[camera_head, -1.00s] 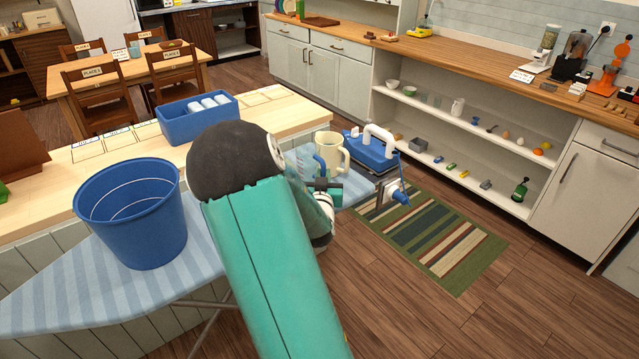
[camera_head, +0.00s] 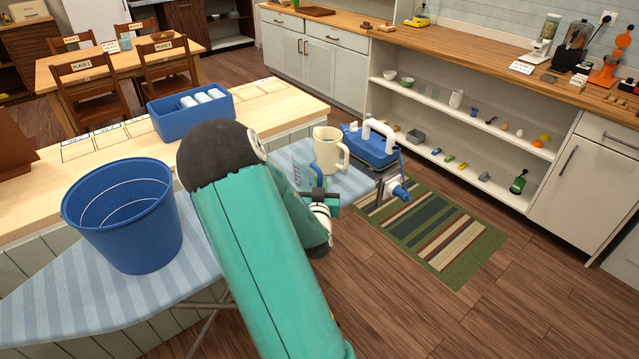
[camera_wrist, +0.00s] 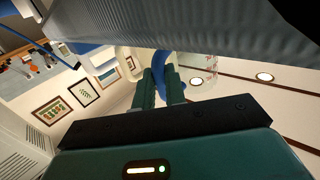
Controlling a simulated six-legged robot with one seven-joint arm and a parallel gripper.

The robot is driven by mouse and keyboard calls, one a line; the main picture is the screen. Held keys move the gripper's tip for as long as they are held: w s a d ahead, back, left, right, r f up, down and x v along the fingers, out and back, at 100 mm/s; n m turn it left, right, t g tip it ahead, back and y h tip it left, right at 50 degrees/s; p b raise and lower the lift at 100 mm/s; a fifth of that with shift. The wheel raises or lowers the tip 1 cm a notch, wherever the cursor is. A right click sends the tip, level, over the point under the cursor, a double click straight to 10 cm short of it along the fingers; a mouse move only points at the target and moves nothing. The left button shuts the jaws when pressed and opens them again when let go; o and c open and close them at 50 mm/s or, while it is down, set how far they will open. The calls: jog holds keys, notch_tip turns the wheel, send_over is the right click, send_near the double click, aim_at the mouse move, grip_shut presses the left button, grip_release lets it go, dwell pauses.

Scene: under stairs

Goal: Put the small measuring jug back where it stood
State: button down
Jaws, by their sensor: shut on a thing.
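The small measuring jug is clear with a blue handle (camera_head: 318,176). It is at the right part of the striped ironing board (camera_head: 185,268), just in front of a cream jug (camera_head: 327,153). My gripper (camera_head: 322,197) is shut on the blue handle. In the wrist view the two green fingers (camera_wrist: 161,90) close on the blue handle (camera_wrist: 167,72), and the clear body with red marks (camera_wrist: 200,68) shows beside it. My arm hides part of the jug in the head view. I cannot tell whether its base touches the board.
A blue steam iron (camera_head: 372,148) stands at the board's right end. A blue bucket (camera_head: 125,225) stands on its left part. A blue bin with white rolls (camera_head: 170,122) sits on the wooden counter (camera_head: 268,105) behind. A striped rug (camera_head: 430,232) lies on the floor.

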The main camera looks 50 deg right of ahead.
jog(key=shift+s+r, duration=0.1)
jog(key=shift+s, duration=0.15)
jog(key=shift+w+d, duration=0.1)
jog(key=shift+d, duration=0.05)
jog(key=shift+f, duration=0.25)
jog(key=c, duration=1.5)
grip_release()
jog(key=shift+o, duration=0.2)
